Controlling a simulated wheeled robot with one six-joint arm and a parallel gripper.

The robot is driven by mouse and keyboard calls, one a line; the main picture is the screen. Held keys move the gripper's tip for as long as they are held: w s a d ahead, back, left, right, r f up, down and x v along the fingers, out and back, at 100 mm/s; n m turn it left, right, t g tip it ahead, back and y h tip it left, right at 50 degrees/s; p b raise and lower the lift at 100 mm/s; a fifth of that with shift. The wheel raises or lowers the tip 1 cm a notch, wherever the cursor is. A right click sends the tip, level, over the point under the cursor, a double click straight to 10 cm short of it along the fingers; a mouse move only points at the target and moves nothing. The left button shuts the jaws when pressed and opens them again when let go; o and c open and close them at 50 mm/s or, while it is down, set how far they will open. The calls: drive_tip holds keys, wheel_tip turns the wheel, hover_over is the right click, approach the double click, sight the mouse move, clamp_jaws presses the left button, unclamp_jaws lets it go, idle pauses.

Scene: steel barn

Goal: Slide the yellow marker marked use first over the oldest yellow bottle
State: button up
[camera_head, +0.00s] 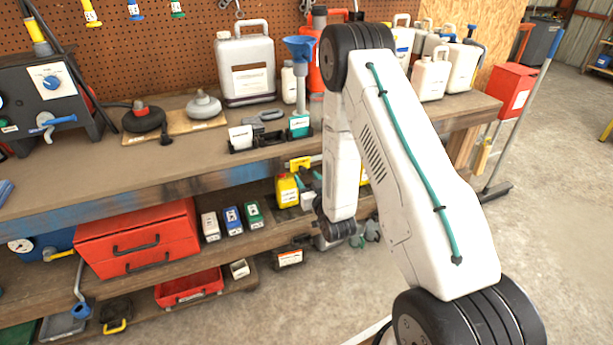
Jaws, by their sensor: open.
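A yellow bottle (287,191) with a dark label stands on the shelf under the bench top, left of my arm. A small yellow piece (299,163), perhaps the marker, shows just above and right of it, under the bench edge; its writing is too small to read. My gripper (306,178) appears as small teal fingers beside the bottle, just below that yellow piece. It is open, and I see nothing held in it. Another yellow patch (364,177) shows right of my forearm, which hides most of it and part of the shelf.
The wooden bench top (110,176) overhangs the shelf. Three small boxes, the middle one blue (233,220), and a red drawer chest (140,240) stand left of the bottle. A blue funnel (299,50) and several white jugs stand on the bench. Concrete floor (545,220) is open at right.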

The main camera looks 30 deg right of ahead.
drive_tip(key=s, duration=0.5)
drive_tip(key=shift+s+a, duration=0.15)
drive_tip(key=shift+a, duration=0.2)
drive_tip(key=s+f+g, duration=0.7)
drive_tip(key=f+g, duration=0.2)
drive_tip(key=g, duration=0.2)
drive_tip(key=s+a+r+g, duration=0.2)
drive_tip(key=s+a+r, duration=0.1)
drive_tip(key=s+r, duration=0.6)
drive_tip(key=s+a+r+g+y, duration=0.1)
drive_tip(key=s+a+r, duration=0.1)
drive_tip(key=s+r, duration=0.7)
drive_tip(key=s+a+r+n+g, duration=0.1)
drive_tip(key=s+r, duration=0.8)
drive_tip(key=r, duration=1.2)
drive_tip(key=a+g, duration=0.1)
drive_tip(key=a, duration=0.1)
drive_tip(key=shift+a+r+g+y, duration=0.25)
drive_tip(key=shift+a+g+y, duration=0.05)
drive_tip(key=shift+a, duration=0.05)
